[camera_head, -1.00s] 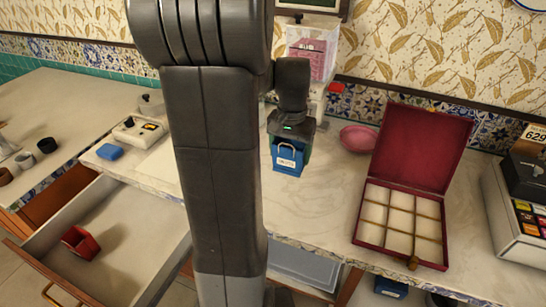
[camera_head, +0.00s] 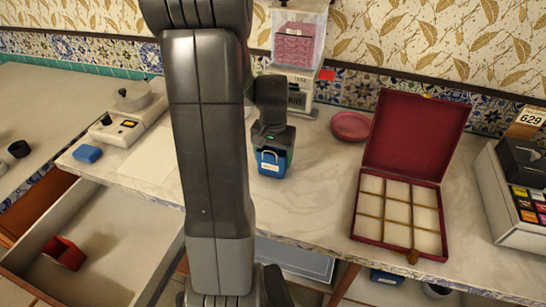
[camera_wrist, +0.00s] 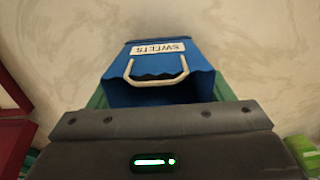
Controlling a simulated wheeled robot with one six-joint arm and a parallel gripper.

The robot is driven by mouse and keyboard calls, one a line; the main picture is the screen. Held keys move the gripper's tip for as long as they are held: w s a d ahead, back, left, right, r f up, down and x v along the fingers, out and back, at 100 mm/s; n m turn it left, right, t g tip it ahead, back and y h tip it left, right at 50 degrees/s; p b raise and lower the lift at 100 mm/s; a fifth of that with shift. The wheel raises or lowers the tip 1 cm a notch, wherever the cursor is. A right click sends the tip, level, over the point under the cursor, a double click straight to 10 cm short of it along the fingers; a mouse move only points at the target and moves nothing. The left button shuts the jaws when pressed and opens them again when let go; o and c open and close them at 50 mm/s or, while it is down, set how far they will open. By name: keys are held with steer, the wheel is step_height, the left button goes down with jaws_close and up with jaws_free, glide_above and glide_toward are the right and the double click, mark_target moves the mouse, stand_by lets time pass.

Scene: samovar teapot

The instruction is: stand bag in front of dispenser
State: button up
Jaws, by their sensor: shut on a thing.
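A small blue bag (camera_head: 269,165) with a pale handle and a white label hangs at the front of my gripper (camera_head: 272,150). In the wrist view the bag (camera_wrist: 158,58) shows its "SWEETS" label and its handle. My gripper (camera_wrist: 160,105) is shut on it, with green fingers at its sides. The bag is over the marble counter; I cannot tell if its base touches. The dispenser (camera_head: 299,50), with a clear top holding pink contents and a pale base, stands behind at the wall. My arm hides part of its left side.
An open red box (camera_head: 367,190) with a divided tray stands to the right. A pink bowl (camera_head: 350,126) is at the back. A red item (camera_head: 327,75) is by the dispenser. An open drawer (camera_head: 100,245) holds a red container (camera_head: 63,253). Counter right of the bag is clear.

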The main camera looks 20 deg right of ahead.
steer(key=shift+f, duration=0.35)
steer(key=shift+f, duration=0.15)
steer(key=o, duration=0.9)
steer(key=shift+o, duration=0.2)
step_height(320, 180, up, 12)
steer(key=shift+r, duration=0.2)
